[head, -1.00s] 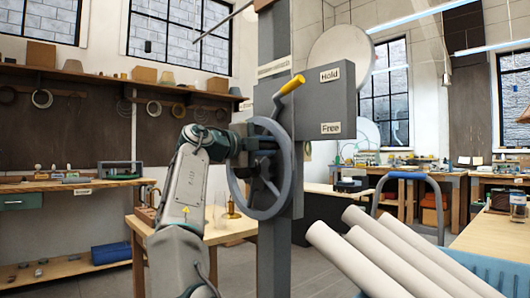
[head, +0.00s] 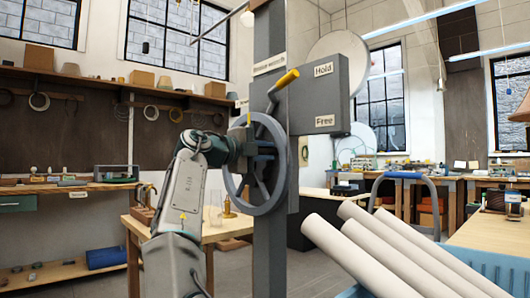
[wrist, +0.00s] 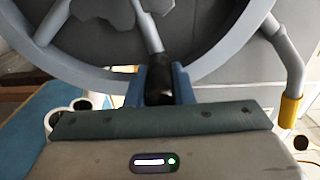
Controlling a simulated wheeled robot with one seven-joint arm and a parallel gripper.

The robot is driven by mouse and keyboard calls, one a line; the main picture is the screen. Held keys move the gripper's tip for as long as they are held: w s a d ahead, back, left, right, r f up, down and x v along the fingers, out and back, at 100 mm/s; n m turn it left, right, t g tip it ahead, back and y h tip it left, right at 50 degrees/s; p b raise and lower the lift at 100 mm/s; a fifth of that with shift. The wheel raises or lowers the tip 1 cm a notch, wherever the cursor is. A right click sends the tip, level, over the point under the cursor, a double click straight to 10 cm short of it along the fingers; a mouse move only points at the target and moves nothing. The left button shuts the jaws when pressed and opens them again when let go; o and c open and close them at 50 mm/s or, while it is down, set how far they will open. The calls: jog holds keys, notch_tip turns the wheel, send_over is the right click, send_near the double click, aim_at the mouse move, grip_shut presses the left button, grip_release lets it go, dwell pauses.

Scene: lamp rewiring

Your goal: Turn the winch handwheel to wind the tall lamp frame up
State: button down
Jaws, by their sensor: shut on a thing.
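The grey winch handwheel (head: 284,180) stands upright on a tall grey post (head: 270,240) in the head view. My gripper (wrist: 160,82) is at the wheel; in the wrist view its blue fingers are shut around a black grip (wrist: 158,90) at the wheel's rim. In the head view my wrist covers part of the wheel's left side. A grey winch box (head: 318,95) carries the labels "Hold" and "Free". A yellow-tipped lever (head: 285,79) slants up right, its tip nearer the height of "Hold". I cannot pick out the lamp frame for certain.
Thick pale tubes (head: 375,255) lie in a blue bin (head: 485,265) at the lower right. A wooden table (head: 213,232) with glass and brass pieces stands behind my arm. The yellow-tipped lever (wrist: 290,108) hangs close right of my gripper in the wrist view.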

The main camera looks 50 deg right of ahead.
jog(key=shift+w+f, duration=0.25)
jog(key=shift+f, duration=0.05)
jog(key=c, duration=1.3)
grip_release()
jog(key=shift+w, duration=0.15)
jog(key=shift+o, duration=0.2)
jog(key=shift+s+r, duration=0.1)
jog(key=shift+s, duration=0.1)
jog(key=w+a+b, duration=0.1)
jog(key=a+b, duration=0.1)
jog(key=a, duration=1.1)
jog(key=shift+w+a+b, duration=0.3)
jog(key=shift+w+a, duration=0.1)
